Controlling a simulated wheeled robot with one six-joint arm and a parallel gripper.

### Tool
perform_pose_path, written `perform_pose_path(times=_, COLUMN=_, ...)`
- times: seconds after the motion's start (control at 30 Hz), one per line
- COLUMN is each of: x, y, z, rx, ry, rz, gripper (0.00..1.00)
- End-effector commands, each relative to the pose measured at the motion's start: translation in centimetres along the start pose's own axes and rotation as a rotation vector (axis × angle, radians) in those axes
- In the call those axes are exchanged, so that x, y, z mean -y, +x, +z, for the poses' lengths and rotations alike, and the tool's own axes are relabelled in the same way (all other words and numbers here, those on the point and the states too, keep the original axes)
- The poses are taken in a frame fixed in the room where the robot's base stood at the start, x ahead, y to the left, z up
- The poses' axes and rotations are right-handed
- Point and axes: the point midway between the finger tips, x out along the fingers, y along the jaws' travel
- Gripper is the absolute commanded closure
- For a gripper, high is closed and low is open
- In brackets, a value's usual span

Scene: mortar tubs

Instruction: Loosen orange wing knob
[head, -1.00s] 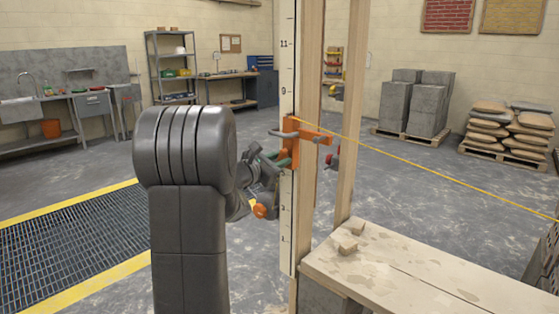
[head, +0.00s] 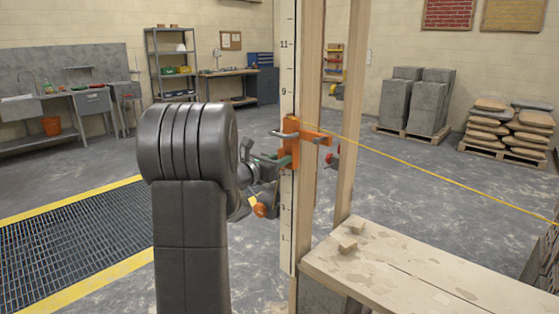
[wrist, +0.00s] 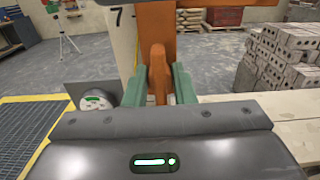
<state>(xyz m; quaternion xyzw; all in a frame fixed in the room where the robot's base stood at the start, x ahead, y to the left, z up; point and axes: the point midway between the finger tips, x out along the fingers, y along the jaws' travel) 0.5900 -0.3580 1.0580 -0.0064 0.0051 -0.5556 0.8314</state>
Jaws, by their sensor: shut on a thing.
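The orange wing knob (wrist: 158,76) stands upright in the wrist view, below the orange clamp body (wrist: 157,18). My gripper (wrist: 158,85) has its two green fingers on either side of the knob, shut on it. In the head view my gripper (head: 284,161) is at the left side of the orange clamp (head: 307,138), which sits on the upright numbered staff (head: 287,70) and timber post. The knob itself is hard to make out there, behind the fingers. The knob's lower end is hidden by my gripper's body.
A yellow string line (head: 420,177) runs from the clamp to the right. A second timber post (head: 351,110) stands close by. A mortar-stained board (head: 420,265) lies front right. The wrist view shows stacked blocks (wrist: 283,62) at right. A floor grate (head: 70,245) is at left.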

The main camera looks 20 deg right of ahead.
Motion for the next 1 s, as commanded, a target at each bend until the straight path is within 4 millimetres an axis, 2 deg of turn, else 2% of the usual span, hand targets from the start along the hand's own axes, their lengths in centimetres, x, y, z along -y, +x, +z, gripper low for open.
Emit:
perform_pose_path(times=0.17, x=0.0, y=0.0, z=0.0, rx=0.000, ry=0.000, rz=0.000, gripper=0.99)
perform_pose_path(times=0.2, x=0.0, y=0.0, z=0.0, rx=0.000, ry=0.000, rz=0.000, gripper=0.71)
perform_pose_path(times=0.3, x=0.0, y=0.0, z=0.0, rx=0.001, ry=0.000, rz=0.000, gripper=0.55)
perform_pose_path(times=0.67, x=-0.1, y=-0.6, z=0.0, rx=0.001, ry=0.001, rz=0.001, gripper=0.55)
perform_pose_path(times=0.77, x=-0.1, y=-1.9, z=0.0, rx=0.001, ry=0.000, rz=0.003, gripper=0.55)
perform_pose_path(times=1.0, x=-0.2, y=-7.4, z=0.0, rx=0.001, ry=0.001, rz=0.006, gripper=0.55)
